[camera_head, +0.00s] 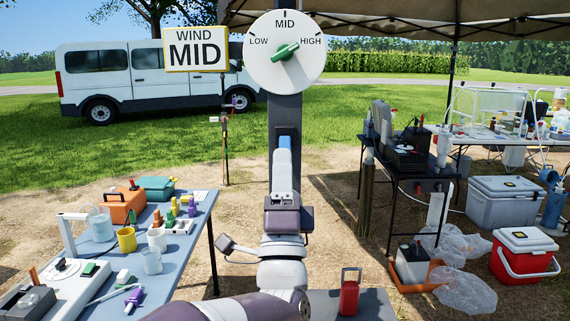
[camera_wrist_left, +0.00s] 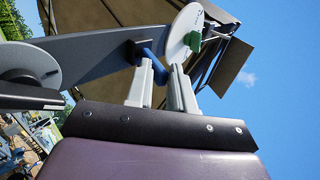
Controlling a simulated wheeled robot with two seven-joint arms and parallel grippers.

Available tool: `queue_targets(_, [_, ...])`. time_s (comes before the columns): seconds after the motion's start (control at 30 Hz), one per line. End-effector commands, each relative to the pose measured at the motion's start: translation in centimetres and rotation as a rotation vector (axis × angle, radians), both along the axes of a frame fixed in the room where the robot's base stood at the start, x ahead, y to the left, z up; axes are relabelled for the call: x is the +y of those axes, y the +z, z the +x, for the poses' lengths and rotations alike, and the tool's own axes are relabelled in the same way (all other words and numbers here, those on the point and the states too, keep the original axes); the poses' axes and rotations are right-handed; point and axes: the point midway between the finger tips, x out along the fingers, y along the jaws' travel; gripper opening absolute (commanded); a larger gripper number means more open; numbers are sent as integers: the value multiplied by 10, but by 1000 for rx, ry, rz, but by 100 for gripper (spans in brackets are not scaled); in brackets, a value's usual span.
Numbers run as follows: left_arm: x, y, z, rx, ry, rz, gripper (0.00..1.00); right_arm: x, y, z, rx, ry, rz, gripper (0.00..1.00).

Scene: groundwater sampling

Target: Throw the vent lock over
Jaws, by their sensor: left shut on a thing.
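A blue lever (camera_head: 284,142), which I take to be the vent lock, sits on a dark block on the grey post below the dial. My left gripper (camera_head: 283,170) reaches up to it from below and is shut on it. In the left wrist view, the blue lever (camera_wrist_left: 155,64) shows between the fingertips of my left gripper (camera_wrist_left: 160,76). The fingers hide part of the lever. My right gripper is not in view.
A round dial (camera_head: 263,65) with a green pointer tops the post, beside a "WIND MID" sign (camera_head: 195,50). A cluttered blue table (camera_head: 205,215) stands at left. A dark table (camera_head: 425,178), coolers and plastic bags are at right.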

Motion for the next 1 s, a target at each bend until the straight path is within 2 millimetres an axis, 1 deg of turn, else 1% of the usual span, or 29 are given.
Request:
queue_targets(0.23, [0,2,-1,0,1,-2,2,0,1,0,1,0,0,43])
queue_targets(0.27, [0,5,-2,5,1,-2,2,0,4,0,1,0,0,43])
queue_targets(0.4, [0,26,-7,73,-2,-3,3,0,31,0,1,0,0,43])
queue_targets(0.53, [0,35,-10,135,0,-3,7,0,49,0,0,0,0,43])
queue_targets(0.63, [0,36,-12,161,-1,-3,6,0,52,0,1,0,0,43])
queue_targets(0.87, [1,36,-13,159,0,-6,6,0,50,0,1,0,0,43])
queue_targets(0.9, [1,37,-13,158,0,-7,39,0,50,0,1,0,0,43])
queue_targets(0.93, [1,37,-13,158,0,-7,43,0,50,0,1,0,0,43])
queue_targets(1.0, [1,36,-13,159,0,-6,43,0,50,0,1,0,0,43])
